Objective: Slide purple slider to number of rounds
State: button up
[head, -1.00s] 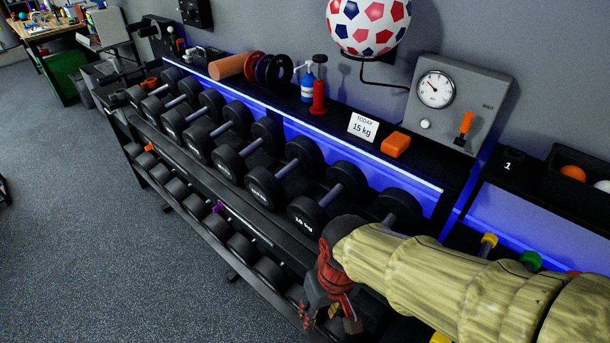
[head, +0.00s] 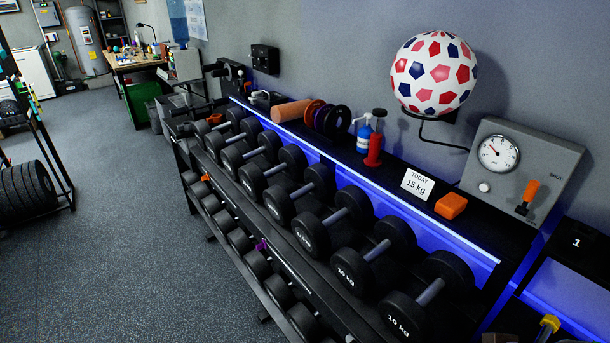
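The small purple slider (head: 262,245) sits on the front rail between the upper and lower rows of the dumbbell rack (head: 328,296), about midway along the visible part. Any marks or numbers along the rail are too small to read. A small orange piece (head: 205,178) is farther back along the same side of the rack. A white card (head: 417,184) on the top shelf reads "TODAY 15 kg". I see no number of rounds on it. My gripper is not in view.
Dumbbells (head: 322,233) fill the rack. An orange block (head: 451,206), a gauge box (head: 522,160) and a patterned ball (head: 433,74) are along the wall. A plate stand (head: 30,190) is at left. The floor (head: 130,250) between is clear.

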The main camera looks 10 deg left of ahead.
aim_at(263, 245)
jog(key=k+j, duration=0.15)
jog(key=j, duration=0.15)
jog(key=j+z, duration=0.15)
jog(key=j, duration=0.55)
jog(key=k+j+z, duration=0.15)
jog(key=j, duration=0.55)
jog(key=i+j+z, duration=0.35)
jog(key=i+j, duration=0.75)
